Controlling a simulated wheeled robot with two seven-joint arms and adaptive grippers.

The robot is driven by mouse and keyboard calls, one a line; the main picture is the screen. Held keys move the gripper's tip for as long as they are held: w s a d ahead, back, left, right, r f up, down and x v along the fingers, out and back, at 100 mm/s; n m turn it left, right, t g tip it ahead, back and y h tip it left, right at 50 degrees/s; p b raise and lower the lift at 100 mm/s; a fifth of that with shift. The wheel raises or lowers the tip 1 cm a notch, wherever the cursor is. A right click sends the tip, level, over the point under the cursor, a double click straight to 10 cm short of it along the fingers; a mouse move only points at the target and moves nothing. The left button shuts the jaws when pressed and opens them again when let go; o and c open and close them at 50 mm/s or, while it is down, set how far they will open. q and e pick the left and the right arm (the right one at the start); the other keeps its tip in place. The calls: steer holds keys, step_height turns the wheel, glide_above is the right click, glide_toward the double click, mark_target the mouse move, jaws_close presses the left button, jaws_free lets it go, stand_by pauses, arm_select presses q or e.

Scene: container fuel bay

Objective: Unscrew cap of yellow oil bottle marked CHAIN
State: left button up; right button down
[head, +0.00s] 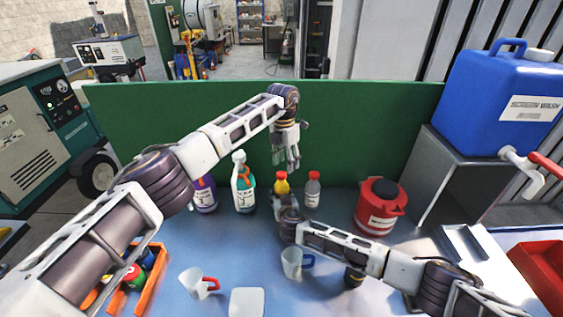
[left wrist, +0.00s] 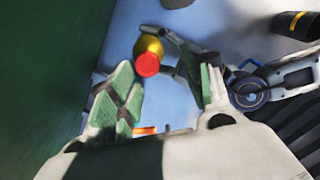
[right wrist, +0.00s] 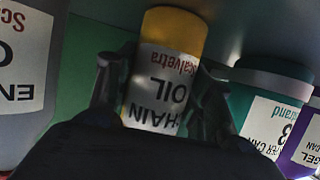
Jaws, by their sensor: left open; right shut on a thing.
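The yellow oil bottle (head: 281,187) with a red cap stands upright at the back of the blue table. In the right wrist view its label (right wrist: 158,92) reads CHAIN OIL, upside down. My right gripper (head: 283,203) is low in front and shut around the bottle's body; its fingers (right wrist: 158,78) flank the label. My left gripper (head: 288,160) points down above the bottle, open and empty. In the left wrist view the red cap (left wrist: 147,65) shows beyond and between the open fingers (left wrist: 168,85), apart from them.
A grey bottle (head: 312,192) stands close right of the yellow one. A teal bottle (head: 244,195) and purple bottle (head: 206,196) stand left, a red canister (head: 376,212) right. Cups (head: 192,281) and an orange tray (head: 152,290) are nearer. A green panel (head: 345,130) rises behind.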

mark_target(281, 173)
arm_select(q)
steer(key=m, duration=0.4)
steer(key=shift+w+d+r, duration=0.1)
steer(key=shift+w+r, duration=0.1)
steer(key=shift+r, duration=0.2)
steer(key=m, duration=0.6)
steer(key=shift+w+a+r, duration=0.25)
steer(key=shift+a+r, duration=0.05)
steer(key=shift+a, duration=0.05)
steer(key=m, duration=0.6)
steer(key=shift+w+a, duration=0.1)
steer(key=shift+a, duration=0.25)
steer(key=m, duration=0.6)
steer(key=shift+a, duration=0.1)
steer(key=shift+m, duration=0.3)
steer(key=shift+f, duration=0.15)
steer(key=shift+f, duration=3.85)
